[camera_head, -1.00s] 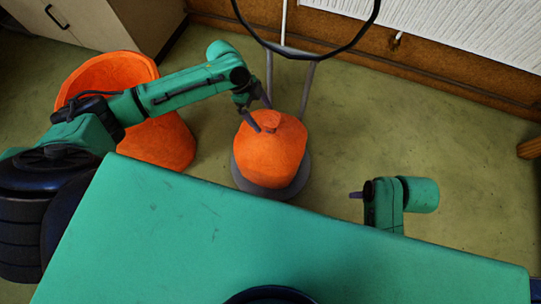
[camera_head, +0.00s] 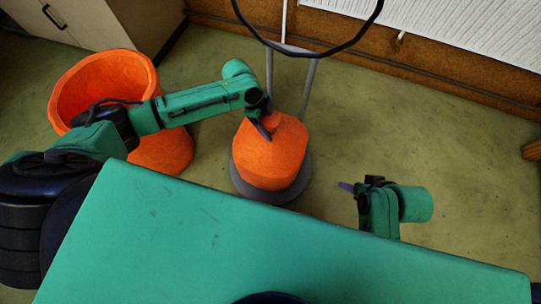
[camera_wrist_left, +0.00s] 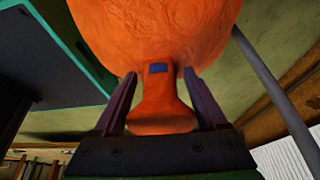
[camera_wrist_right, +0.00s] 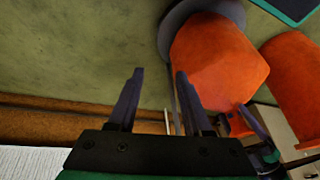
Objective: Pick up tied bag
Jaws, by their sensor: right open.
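The tied bag (camera_head: 268,162) is orange and full, with a narrow knotted neck. It stands upright on a round grey base (camera_head: 295,190). My left gripper (camera_head: 267,125) is at the top of the bag. In the left wrist view, the fingers of my left gripper (camera_wrist_left: 160,85) stand on either side of the bag's neck (camera_wrist_left: 158,105), with small gaps, so it is open around the neck. My right gripper (camera_head: 352,187) is open and empty, right of the bag and apart from it. In the right wrist view, the bag (camera_wrist_right: 218,60) is beyond its fingers (camera_wrist_right: 158,85).
An orange open bin (camera_head: 75,95) stands behind my left arm. A black hoop (camera_head: 310,55) on grey posts rises behind the bag. A broad green slab (camera_head: 250,245) fills the foreground. A radiator (camera_head: 470,30) is on the back wall. Floor at the right is clear.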

